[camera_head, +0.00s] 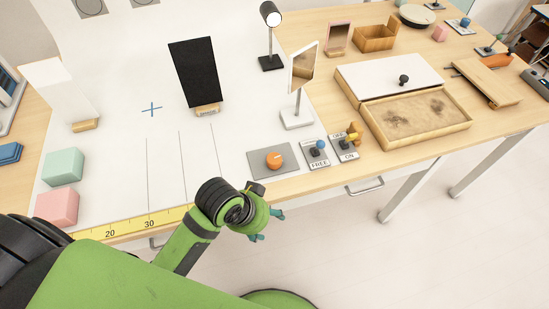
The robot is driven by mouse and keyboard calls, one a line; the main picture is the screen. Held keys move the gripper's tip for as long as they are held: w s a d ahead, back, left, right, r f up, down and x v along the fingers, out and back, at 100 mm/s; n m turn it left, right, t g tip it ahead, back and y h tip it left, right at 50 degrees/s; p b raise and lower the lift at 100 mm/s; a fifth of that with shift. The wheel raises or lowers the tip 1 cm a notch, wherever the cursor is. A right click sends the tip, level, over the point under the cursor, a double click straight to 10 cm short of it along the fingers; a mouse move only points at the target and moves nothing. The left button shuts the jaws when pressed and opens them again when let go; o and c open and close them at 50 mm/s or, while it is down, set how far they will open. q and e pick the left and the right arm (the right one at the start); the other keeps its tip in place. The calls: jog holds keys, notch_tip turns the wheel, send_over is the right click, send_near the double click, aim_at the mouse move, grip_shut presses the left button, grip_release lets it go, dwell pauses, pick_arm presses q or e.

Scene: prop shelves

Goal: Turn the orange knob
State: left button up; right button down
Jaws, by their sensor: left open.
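The orange knob (274,160) sits on a flat grey plate (257,169) near the front edge of the table. It has a small mark on its face, too small to read. My green left arm comes in from the lower left. Its left gripper (270,226) is in front of and below the knob, at the table's front edge, apart from the knob. Its teal fingertips are spread, with nothing seen between them. The wrist partly hides the gripper. My right gripper is not in view.
Right of the knob are a FREE switch plate (318,163) and an ON switch plate (345,153) with a yellow handle. A mirror on a stand (297,117) stands behind. A sand tray (418,130) lies right. A yellow ruler (130,228) runs along the front edge.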

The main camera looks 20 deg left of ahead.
aim_at(274, 158)
pick_arm(q)
jog(key=w+r+m+g, duration=0.1)
jog(key=w+m, duration=0.2)
jog(key=w, duration=0.1)
jog(key=w+d+r+m, duration=0.1)
jog(key=w+m, duration=0.2)
jog(key=w, duration=0.1)
jog(key=w+d+r+m+g+y, duration=0.1)
jog(key=w+r+m, duration=0.1)
jog(key=w+m, duration=0.2)
jog(key=shift+w+d+r+g, duration=0.1)
jog(key=shift+d+g, duration=0.05)
jog(key=shift+g, duration=0.15)
jog(key=shift+m+g+y, duration=0.4)
jog(key=shift+m+y, duration=0.4)
jog(key=shift+y, duration=0.1)
jog(key=w+a+r, duration=0.4)
jog(key=a, duration=0.1)
jog(key=shift+w, duration=0.1)
jog(key=shift+f, duration=0.15)
notch_tip(274, 158, down, 7)
jog(key=shift+r+p, duration=0.15)
jog(key=shift+p, duration=0.35)
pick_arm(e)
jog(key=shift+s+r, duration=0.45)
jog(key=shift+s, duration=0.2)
pick_arm(q)
jog(key=shift+c, duration=0.4)
jog(key=c, duration=1.1)
